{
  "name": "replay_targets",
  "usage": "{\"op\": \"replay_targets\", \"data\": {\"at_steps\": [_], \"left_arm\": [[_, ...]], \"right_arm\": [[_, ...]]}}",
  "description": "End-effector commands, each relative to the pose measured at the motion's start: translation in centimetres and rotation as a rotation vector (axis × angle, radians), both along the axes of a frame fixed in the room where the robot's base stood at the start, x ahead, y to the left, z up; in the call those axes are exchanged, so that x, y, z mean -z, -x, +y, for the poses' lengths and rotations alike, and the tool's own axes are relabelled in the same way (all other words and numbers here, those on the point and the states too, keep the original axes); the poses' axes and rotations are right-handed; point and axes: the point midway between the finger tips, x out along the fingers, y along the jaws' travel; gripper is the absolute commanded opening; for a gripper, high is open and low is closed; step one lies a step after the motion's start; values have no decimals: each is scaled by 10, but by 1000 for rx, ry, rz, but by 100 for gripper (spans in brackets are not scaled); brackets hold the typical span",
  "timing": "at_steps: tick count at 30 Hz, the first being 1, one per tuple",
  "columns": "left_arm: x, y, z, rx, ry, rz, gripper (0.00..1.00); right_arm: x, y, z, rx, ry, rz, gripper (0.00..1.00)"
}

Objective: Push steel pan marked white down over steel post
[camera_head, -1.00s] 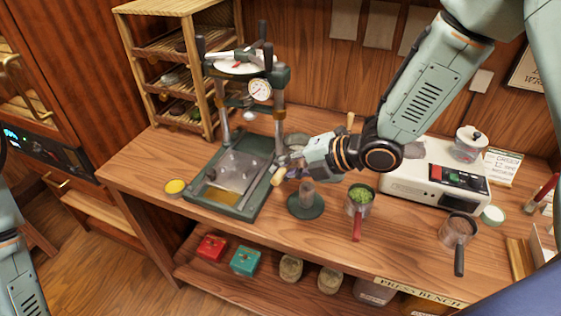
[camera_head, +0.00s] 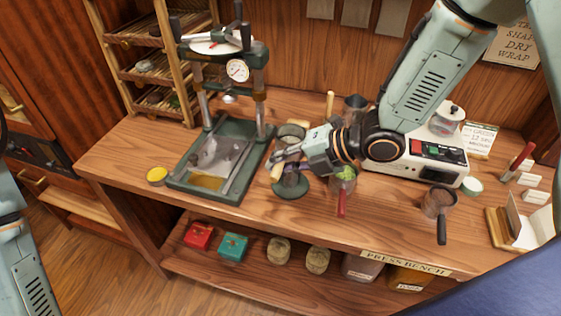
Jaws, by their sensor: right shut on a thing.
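My right gripper (camera_head: 282,165) reaches in from the right and is shut on the handle of what looks like a round steel pan (camera_head: 292,132). The handle's pale end (camera_head: 277,173) sticks out below the fingers. Any white mark on the pan is not clear. The steel post stands on a round dark green base (camera_head: 290,189), just below the gripper in the picture; the gripper hides most of the post. The pan shows above and behind the post, apart from it. Of my left arm, only links show at the left edge; its gripper is out of view.
A green press (camera_head: 238,71) with a gauge stands left of the post. A red-handled pan of green leaves (camera_head: 345,182) stands close to its right.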

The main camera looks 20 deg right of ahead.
Motion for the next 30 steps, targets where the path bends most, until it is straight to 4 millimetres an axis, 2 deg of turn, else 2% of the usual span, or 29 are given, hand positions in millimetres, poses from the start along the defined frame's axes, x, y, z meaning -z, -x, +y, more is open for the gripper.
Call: {"op": "replay_targets", "data": {"at_steps": [15,30], "left_arm": [[32,0,0,0,0,0,44],[35,0,0,0,0,0,44]], "right_arm": [[36,1,-2,5,-1,-3,0],[40,1,-2,5,-1,-3,0]]}}
